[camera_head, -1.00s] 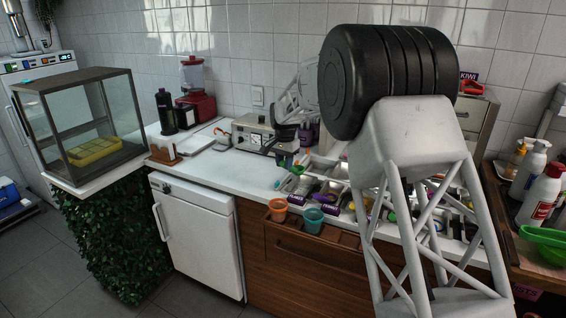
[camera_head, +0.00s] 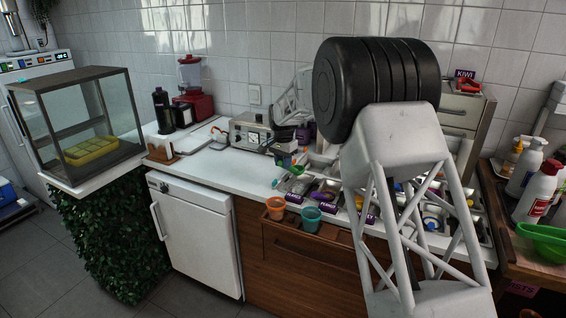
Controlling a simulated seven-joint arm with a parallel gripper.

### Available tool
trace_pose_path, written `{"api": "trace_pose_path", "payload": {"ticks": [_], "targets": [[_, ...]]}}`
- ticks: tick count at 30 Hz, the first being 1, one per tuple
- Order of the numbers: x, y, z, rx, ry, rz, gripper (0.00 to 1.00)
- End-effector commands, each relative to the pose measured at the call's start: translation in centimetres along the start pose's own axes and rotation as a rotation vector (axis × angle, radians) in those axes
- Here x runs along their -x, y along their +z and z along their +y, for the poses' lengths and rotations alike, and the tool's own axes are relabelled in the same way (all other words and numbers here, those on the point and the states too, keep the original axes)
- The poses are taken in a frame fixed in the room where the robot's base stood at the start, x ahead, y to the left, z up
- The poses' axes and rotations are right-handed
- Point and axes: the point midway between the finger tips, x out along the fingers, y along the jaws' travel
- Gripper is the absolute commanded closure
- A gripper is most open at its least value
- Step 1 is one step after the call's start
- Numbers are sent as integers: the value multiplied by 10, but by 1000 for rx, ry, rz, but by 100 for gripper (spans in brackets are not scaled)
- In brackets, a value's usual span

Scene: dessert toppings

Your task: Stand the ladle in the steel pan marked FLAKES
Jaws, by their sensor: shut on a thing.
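My gripper (camera_head: 286,151) is the dark hand over the back left of the topping pans, small and partly hidden by its own wrist. It is shut on a small green-tinted thing just below it, which seems to be the ladle (camera_head: 287,161); its shape is hard to make out. Steel pans (camera_head: 327,187) stand in rows on the counter, with purple labels on their front edge. I cannot read FLAKES on any label, and my arm hides many of the pans. I cannot tell whether the ladle touches a pan.
An orange cup (camera_head: 276,208) and a teal cup (camera_head: 311,218) sit in the front wooden ledge. A glass case (camera_head: 80,125) is at left. Bottles (camera_head: 538,190) and a green bowl (camera_head: 545,240) are at right. The left white counter is mostly clear.

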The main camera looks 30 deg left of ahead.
Motion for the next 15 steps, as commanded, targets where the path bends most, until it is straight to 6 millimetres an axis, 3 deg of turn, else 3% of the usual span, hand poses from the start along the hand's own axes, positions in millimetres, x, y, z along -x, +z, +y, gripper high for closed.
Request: {"api": "trace_pose_path", "payload": {"ticks": [15], "targets": [[-27,0,0,0,1,-1,99]]}}
